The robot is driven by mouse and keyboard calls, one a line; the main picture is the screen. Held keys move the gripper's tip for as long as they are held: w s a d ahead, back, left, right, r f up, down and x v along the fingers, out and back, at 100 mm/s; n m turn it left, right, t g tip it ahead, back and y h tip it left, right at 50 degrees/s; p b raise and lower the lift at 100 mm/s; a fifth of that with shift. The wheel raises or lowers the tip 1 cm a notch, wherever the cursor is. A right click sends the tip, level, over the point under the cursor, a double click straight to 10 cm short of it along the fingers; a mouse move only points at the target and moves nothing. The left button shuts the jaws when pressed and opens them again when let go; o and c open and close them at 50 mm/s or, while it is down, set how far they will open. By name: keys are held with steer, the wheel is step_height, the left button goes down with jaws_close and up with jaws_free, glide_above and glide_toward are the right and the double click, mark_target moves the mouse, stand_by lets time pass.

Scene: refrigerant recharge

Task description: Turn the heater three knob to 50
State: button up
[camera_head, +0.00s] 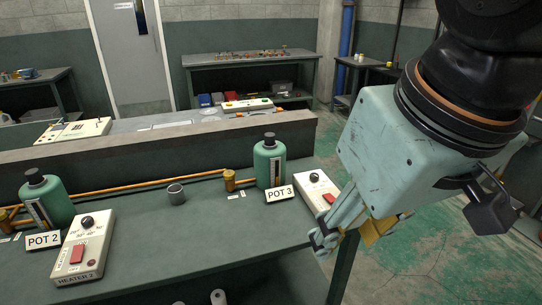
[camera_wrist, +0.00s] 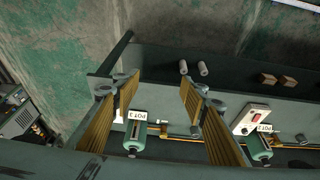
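The heater by the POT 3 sign is a white box (camera_head: 312,184) at the right end of the bench in the head view. Its dark knob (camera_head: 314,177) shows on top; its red switch is partly covered by my gripper. My gripper (camera_head: 345,234) hangs just right of and in front of this box, beyond the bench's right edge. In the wrist view its two yellow-padded fingers (camera_wrist: 155,88) are spread wide with nothing held between them. The POT 3 sign (camera_wrist: 137,115) shows between them. Heater three cannot be made out there, perhaps hidden by the left finger.
A metal cup (camera_head: 176,194) stands mid-bench. Heater 2 (camera_head: 82,248) and the POT 2 tank (camera_head: 47,200) are at the left. A low wall (camera_head: 150,147) runs behind the bench.

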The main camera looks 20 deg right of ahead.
steer(key=shift+c, duration=0.7)
steer(key=shift+w+r, duration=0.1)
steer(key=w+d+r+m+g+y+p, duration=0.1)
steer(key=w+d+m+p, duration=0.25)
steer(key=w, duration=0.65)
steer(key=w+d+r+m+p, duration=0.2)
steer(key=w+m+p, duration=0.15)
steer(key=w, duration=0.65)
steer(key=w+d+r+m+g+y+p, duration=0.15)
steer(key=w+m, duration=0.25)
steer(key=w, duration=0.7)
steer(key=w+d+f+m+y+p, duration=0.1)
steer(key=w+d+f+m+p, duration=0.8)
steer(key=w+d+f, duration=1.1)
steer(key=shift+d+f+m+y+p, duration=0.3)
steer(key=shift+d+m, duration=0.5)
steer(key=shift+m, duration=0.6)
